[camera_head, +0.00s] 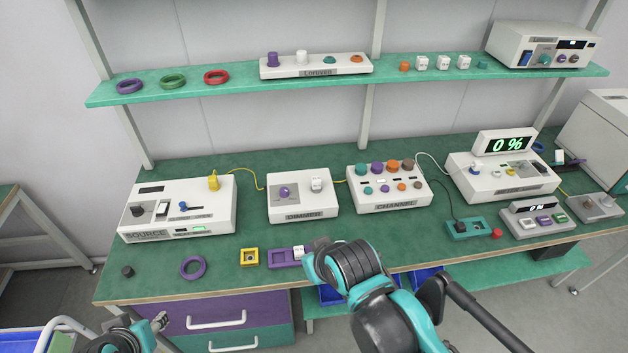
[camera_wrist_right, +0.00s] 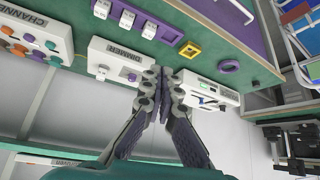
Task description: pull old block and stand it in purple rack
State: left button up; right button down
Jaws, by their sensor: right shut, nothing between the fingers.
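The purple rack (camera_head: 280,258) lies near the front edge of the green bench. My right arm hides its right part. In the right wrist view the purple rack (camera_wrist_right: 171,35) shows white blocks (camera_wrist_right: 127,18) in it. A white block (camera_head: 316,184) stands on the DIMMER box (camera_head: 290,206), and that block also shows in the wrist view (camera_wrist_right: 102,70). I cannot tell which block is the old one. My right gripper (camera_wrist_right: 163,74) is shut and empty, over the bench near the DIMMER and SOURCE boxes. My left gripper (camera_head: 159,322) is low at the front left, away from the rack.
A yellow square holder (camera_head: 249,257) and a purple ring (camera_head: 193,267) lie left of the rack. The SOURCE box (camera_head: 180,208) and CHANNEL box (camera_head: 388,187) flank the DIMMER. A yellow cable (camera_head: 250,173) runs behind. A shelf (camera_head: 220,89) spans above the bench.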

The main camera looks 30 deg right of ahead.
aim_at(316, 181)
jog(key=i+l+u, duration=0.25)
jog(key=l+u, duration=0.25)
jog(key=l, duration=0.15)
jog(key=i+l+u, duration=0.1)
jog(key=l+u, duration=0.15)
jog(key=l, duration=0.15)
